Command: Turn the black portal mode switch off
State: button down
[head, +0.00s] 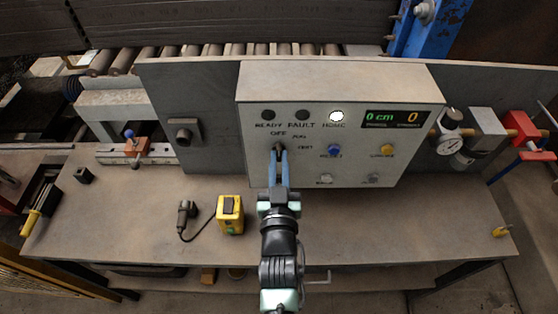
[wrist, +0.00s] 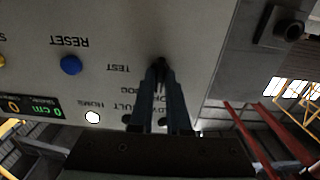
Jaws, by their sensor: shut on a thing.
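The black portal mode switch (head: 278,146) is on the front of the grey control box (head: 340,82), below the OFF label and left of the JOG and TEST labels. My gripper (head: 279,151) reaches up to it from below, with its fingertips shut on the knob. In the wrist view, my gripper (wrist: 161,70) has its blue-grey fingers closing together at the switch (wrist: 159,62), which is mostly hidden between the tips. I cannot tell which label the knob points at.
The HOME lamp (head: 336,116) is lit white; the READY (head: 268,115) and FAULT lamps are dark. A blue RESET button (head: 334,150) and a yellow button (head: 387,150) are to the right. A yellow pendant box (head: 230,214) stands on the bench left of my arm.

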jog(key=c, duration=0.9)
grip_release()
jog(key=shift+s+b, duration=1.6)
jog(key=shift+s, duration=4.9)
